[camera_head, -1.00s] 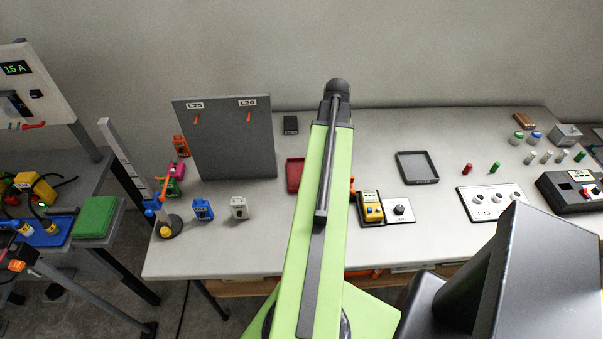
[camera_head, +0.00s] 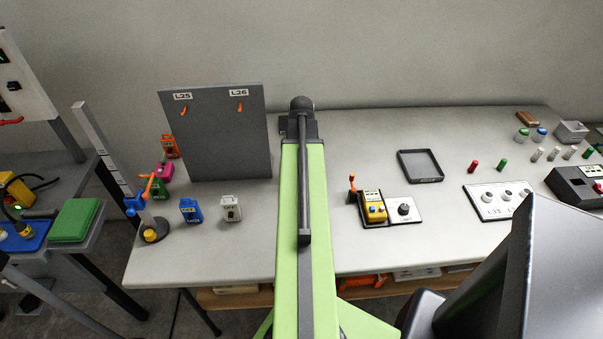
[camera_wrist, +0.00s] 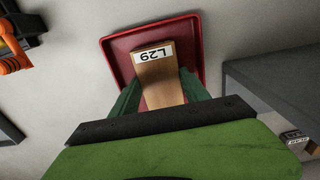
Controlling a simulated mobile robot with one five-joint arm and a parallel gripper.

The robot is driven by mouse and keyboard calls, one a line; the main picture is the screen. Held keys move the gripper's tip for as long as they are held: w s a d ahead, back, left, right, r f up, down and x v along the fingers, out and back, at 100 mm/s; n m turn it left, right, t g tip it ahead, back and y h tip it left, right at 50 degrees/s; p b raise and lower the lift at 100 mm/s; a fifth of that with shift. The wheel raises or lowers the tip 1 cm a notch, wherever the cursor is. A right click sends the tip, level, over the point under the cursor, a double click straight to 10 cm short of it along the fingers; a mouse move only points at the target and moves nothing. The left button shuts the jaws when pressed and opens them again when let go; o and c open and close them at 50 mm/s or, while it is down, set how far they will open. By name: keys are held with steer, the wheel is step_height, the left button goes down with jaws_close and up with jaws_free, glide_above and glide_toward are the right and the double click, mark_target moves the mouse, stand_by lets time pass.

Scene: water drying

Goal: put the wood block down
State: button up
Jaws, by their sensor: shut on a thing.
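A light brown wood block (camera_wrist: 159,72) with a white L29 label lies between the green fingers of my gripper (camera_wrist: 160,88) in the wrist view. The gripper is shut on it. The block is over a red tray (camera_wrist: 123,54), with the tray's rim showing around its far end. I cannot tell whether the block touches the tray floor. In the head view my own arm hides the gripper, the block and the red tray.
A grey upright board (camera_head: 215,135) stands left of my arm on the table (camera_head: 250,250). Blue (camera_head: 190,210) and white (camera_head: 231,208) padlock-like items stand before it. A yellow device (camera_head: 374,207) and an empty black tray (camera_head: 420,166) are to the right.

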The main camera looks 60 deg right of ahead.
steer(key=o, duration=1.5)
steer(key=shift+o, duration=0.2)
step_height(320, 180, up, 12)
steer(key=p, duration=1.2)
steer(key=shift+r, duration=0.15)
